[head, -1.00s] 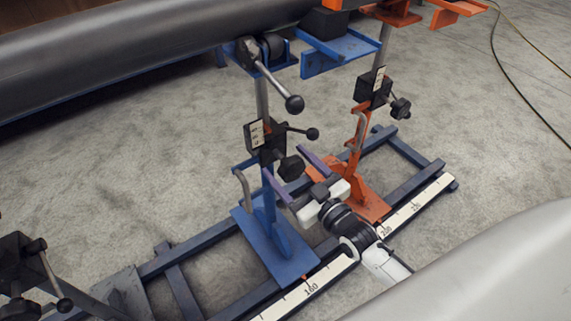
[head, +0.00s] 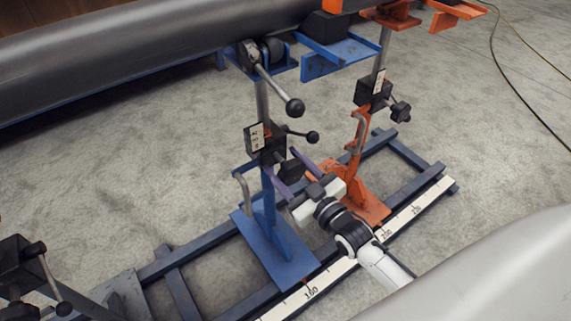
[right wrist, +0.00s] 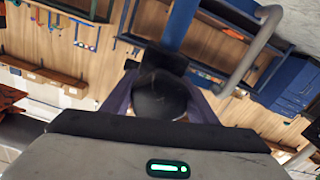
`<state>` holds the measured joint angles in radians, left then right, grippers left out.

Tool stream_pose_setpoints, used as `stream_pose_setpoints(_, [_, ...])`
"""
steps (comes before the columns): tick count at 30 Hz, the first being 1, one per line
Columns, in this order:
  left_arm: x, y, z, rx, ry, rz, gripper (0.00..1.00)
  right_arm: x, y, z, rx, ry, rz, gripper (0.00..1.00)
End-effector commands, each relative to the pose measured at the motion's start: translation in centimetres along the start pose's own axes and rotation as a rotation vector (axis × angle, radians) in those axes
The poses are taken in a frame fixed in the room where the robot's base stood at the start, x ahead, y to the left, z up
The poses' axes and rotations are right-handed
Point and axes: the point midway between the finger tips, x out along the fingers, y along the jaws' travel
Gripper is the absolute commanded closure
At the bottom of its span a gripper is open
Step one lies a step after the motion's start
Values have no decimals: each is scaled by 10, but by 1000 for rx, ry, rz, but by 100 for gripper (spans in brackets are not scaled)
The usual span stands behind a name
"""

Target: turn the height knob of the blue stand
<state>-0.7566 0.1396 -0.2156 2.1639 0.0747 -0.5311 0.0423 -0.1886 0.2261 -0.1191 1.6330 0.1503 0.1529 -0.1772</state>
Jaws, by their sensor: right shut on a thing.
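The blue stand (head: 270,215) stands on the dark rail frame, under the large grey pipe. A black clamp block with a white scale (head: 256,137) sits on its post. The black height knob (head: 292,171) sticks out from the block's lower right side. My right gripper (head: 281,166) comes in from the lower right, its purple fingers on either side of the knob. In the right wrist view the round black knob (right wrist: 160,97) fills the space between the fingers, with the blue post behind it. The gripper is shut on the knob. My left gripper is not in view.
An orange stand (head: 365,200) stands close to the right of my right gripper. A ball-ended lever (head: 300,134) juts out just above the knob, and a longer lever (head: 280,90) hangs higher up. The grey pipe (head: 130,60) crosses above. A white ruler (head: 400,222) runs along the frame.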

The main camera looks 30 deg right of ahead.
Motion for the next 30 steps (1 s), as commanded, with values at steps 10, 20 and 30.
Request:
stream_pose_setpoints(10, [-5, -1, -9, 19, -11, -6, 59, 0, 1, -3, -219, -1, 1, 69])
stream_pose_setpoints(20, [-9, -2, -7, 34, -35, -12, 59, 0, 2, -2, -532, -2, 0, 69])
stream_pose_setpoints(30, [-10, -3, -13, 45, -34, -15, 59, 0, 2, -1, -856, -1, 0, 69])
